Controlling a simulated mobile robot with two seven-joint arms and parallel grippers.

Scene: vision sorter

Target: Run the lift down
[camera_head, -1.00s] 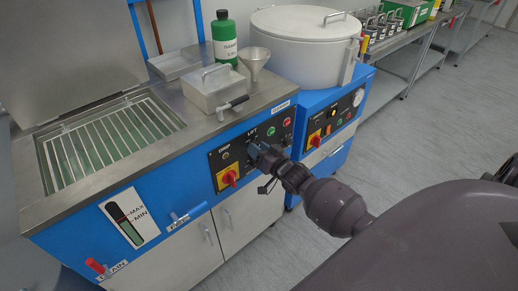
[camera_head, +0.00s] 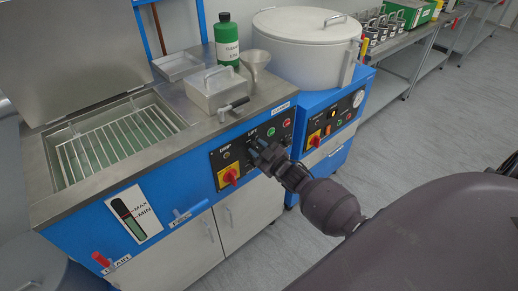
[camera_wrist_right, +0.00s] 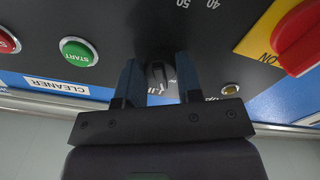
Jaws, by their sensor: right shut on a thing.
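The lift is a wire rack (camera_head: 118,140) inside the open steel tank (camera_head: 62,203) on the left of the blue machine. It lies a little below the tank rim, with greenish tank interior around it. My right gripper (camera_head: 257,152) is at the control panel, just under the LIFT label (camera_head: 253,132). In the right wrist view its two fingers (camera_wrist_right: 160,82) are shut on a small dark lift switch (camera_wrist_right: 158,72). The switch is mostly hidden in the head view. My left gripper is not in view.
A red rotary switch (camera_head: 231,177) and green and red buttons (camera_head: 271,133) sit close to my right gripper. A steel box (camera_head: 216,95), funnel (camera_head: 256,66) and green bottle (camera_head: 227,42) stand on the machine top.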

